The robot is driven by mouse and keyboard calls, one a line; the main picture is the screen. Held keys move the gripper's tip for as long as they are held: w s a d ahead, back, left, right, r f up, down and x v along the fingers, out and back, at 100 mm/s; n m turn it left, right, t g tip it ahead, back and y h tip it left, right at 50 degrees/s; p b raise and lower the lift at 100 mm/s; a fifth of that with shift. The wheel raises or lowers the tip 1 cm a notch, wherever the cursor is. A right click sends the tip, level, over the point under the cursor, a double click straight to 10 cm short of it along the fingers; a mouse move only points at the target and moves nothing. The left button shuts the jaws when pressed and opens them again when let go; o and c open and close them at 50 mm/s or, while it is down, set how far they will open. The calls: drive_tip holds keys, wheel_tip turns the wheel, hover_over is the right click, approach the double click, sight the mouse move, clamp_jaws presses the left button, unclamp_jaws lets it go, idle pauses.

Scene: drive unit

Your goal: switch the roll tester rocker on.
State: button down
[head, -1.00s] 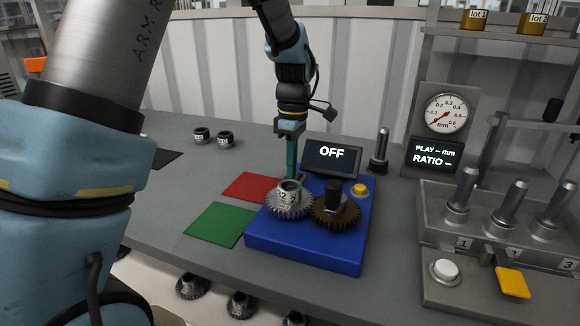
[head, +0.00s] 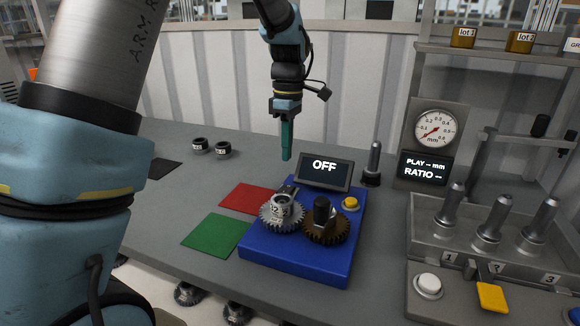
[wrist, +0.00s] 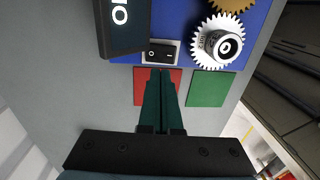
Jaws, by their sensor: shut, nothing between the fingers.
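The roll tester is a blue base (head: 295,262) with a silver gear (head: 282,212) and a brown gear (head: 326,228) side by side. Its display (head: 325,173) reads OFF. The black rocker (wrist: 160,52) sits on a light plate beside the display in the wrist view; in the head view it is partly hidden behind the silver gear. My gripper (head: 287,157) is shut and empty, pointing down above the back left of the base. In the wrist view its teal fingertips (wrist: 160,72) show close to the rocker in the picture, apart from it in height.
A yellow button (head: 350,203) is on the base. A red mat (head: 247,198) and a green mat (head: 215,234) lie to the left. A metal post (head: 373,160) stands behind right. A gauge stand (head: 436,128) and a rack of pegs (head: 430,237) are at right.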

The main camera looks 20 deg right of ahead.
wheel_tip(320, 180, up, 6)
hover_over(284, 191)
drive_tip(key=w+d, duration=0.2)
drive_tip(key=shift+w+d+r+b, duration=0.1)
drive_tip(key=shift+w+d+b, duration=0.1)
drive_tip(key=shift+b, duration=0.25)
drive_tip(key=shift+s+a+r+g+y+b, duration=0.1)
drive_tip(key=shift+s+a+g+y+b, duration=0.3)
drive_tip(key=shift+b, duration=1.15)
drive_tip(key=shift+a, duration=0.1)
drive_tip(key=f, duration=0.4)
drive_tip(key=s+a+f+p, duration=0.1)
drive_tip(key=f, duration=0.4)
drive_tip(key=f+p, duration=0.1)
drive_tip(key=f, duration=0.3)
drive_tip(key=shift+s+a+f, duration=0.2)
drive_tip(key=shift+s+f, duration=0.1)
drive_tip(key=shift+f, duration=0.1)
